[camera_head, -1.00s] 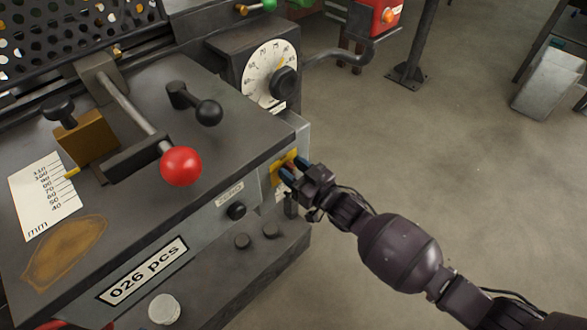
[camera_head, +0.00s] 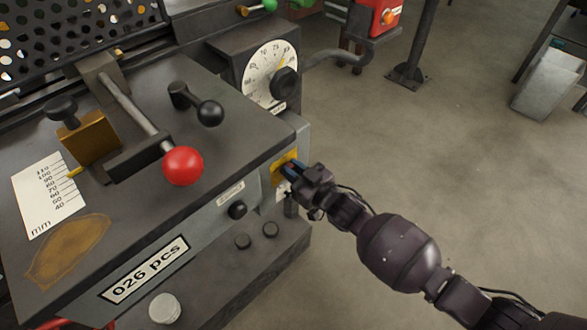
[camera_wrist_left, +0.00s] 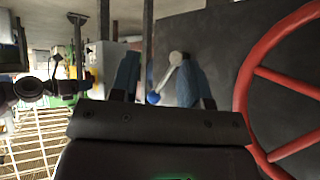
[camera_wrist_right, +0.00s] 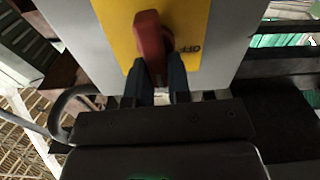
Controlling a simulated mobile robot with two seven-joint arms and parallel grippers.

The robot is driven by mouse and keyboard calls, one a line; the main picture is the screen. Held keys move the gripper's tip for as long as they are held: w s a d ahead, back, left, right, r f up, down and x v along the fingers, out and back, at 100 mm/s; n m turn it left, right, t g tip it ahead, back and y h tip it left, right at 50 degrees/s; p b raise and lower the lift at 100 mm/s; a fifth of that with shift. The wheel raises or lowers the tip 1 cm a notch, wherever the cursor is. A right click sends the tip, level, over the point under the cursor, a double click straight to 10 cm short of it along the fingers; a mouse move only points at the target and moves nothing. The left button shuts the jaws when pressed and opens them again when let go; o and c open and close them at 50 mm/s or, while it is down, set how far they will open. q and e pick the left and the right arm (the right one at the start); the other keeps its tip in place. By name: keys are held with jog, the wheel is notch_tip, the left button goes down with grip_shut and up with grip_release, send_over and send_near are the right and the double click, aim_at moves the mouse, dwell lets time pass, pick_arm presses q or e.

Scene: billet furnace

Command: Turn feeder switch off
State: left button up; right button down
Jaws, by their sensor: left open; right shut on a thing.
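The feeder switch is a red handle (camera_wrist_right: 151,45) on a yellow plate (camera_wrist_right: 192,22), with "OFF" printed on the plate to the right of the handle in the right wrist view. In the head view the yellow plate (camera_head: 283,170) is on the machine's right end face. My right gripper (camera_head: 289,169) is at the plate; its blue fingers (camera_wrist_right: 161,75) are shut on the lower end of the red handle. My left gripper (camera_wrist_left: 166,80) is open and empty in the left wrist view; it is not in the head view.
The machine top carries a red ball lever (camera_head: 183,166), a black ball lever (camera_head: 209,112) and a dial (camera_head: 270,75). A red handwheel (camera_wrist_left: 255,75) is right of my left gripper, and a lever with a blue knob (camera_wrist_left: 154,98) shows between its fingers.

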jog(key=n, duration=0.3)
jog(key=shift+s+a+p, duration=0.2)
jog(key=shift+p, duration=0.15)
jog(key=n, duration=0.4)
jog(key=f+n, duration=0.1)
jog(key=n, duration=0.1)
jog(key=shift+s+a, duration=0.3)
jog(key=shift+s, duration=0.05)
jog(key=n, duration=0.3)
jog(key=shift+s+f, duration=0.1)
jog(key=shift+f, duration=0.15)
jog(key=n, duration=0.2)
jog(key=shift+a+f+n, duration=0.1)
jog(key=shift+f+n, duration=0.1)
jog(key=shift+n, duration=0.1)
jog(key=shift+f+n+b, duration=0.15)
jog(key=shift+n+b, duration=0.15)
jog(key=shift+n, duration=0.8)
jog(key=c, duration=1.1)
grip_release()
